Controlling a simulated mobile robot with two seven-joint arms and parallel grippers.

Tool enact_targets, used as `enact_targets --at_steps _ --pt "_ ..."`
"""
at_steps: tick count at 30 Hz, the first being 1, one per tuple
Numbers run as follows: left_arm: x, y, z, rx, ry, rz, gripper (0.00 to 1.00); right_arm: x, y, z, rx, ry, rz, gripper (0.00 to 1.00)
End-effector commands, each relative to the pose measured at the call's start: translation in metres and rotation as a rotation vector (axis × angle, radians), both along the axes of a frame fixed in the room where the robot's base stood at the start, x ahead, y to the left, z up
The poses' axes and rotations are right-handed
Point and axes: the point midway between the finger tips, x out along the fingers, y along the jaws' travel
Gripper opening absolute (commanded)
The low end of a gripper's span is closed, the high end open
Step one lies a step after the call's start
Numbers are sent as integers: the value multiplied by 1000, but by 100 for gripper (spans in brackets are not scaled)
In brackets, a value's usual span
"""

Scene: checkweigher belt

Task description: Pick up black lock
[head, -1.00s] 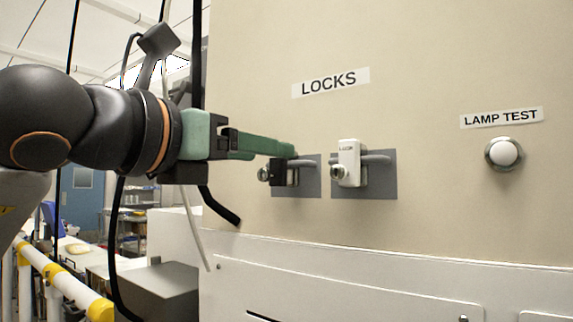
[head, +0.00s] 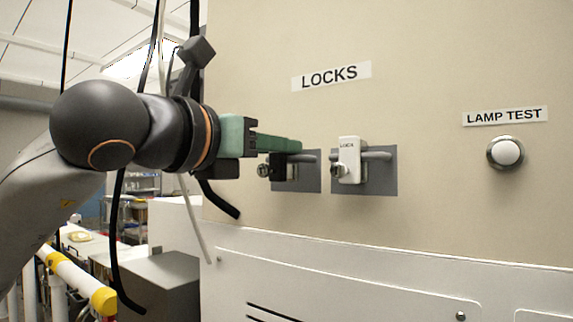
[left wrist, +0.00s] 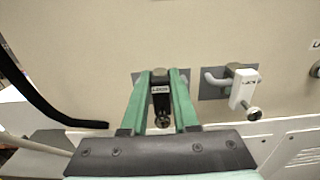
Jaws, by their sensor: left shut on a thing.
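The black lock (head: 279,167) hangs on its peg on a grey plate on the beige panel, under the LOCKS label. My left gripper (head: 290,146) reaches it from the left, and its green fingers cover the lock's upper part in the head view. In the left wrist view, the black lock (left wrist: 161,97) sits between the two fingertips of the left gripper (left wrist: 161,82), which is shut on it. The lock's key knob points out toward the wrist camera. My right gripper is not in view.
A white lock (head: 349,160) hangs on a second grey plate just right of the black one. A round white lamp test button (head: 506,152) is farther right. A black cable (left wrist: 40,100) hangs left of the gripper.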

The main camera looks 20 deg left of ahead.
Motion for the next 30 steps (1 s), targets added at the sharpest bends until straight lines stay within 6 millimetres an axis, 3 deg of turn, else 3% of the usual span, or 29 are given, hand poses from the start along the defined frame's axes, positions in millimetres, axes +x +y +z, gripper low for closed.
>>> enact_targets --at_steps 4,23,30 --pt "0 0 0 0 0 1 0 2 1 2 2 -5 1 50" --pt "-1 1 3 -1 -3 0 0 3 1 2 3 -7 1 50" --pt "-5 1 24 -2 -3 -1 0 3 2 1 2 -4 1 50"
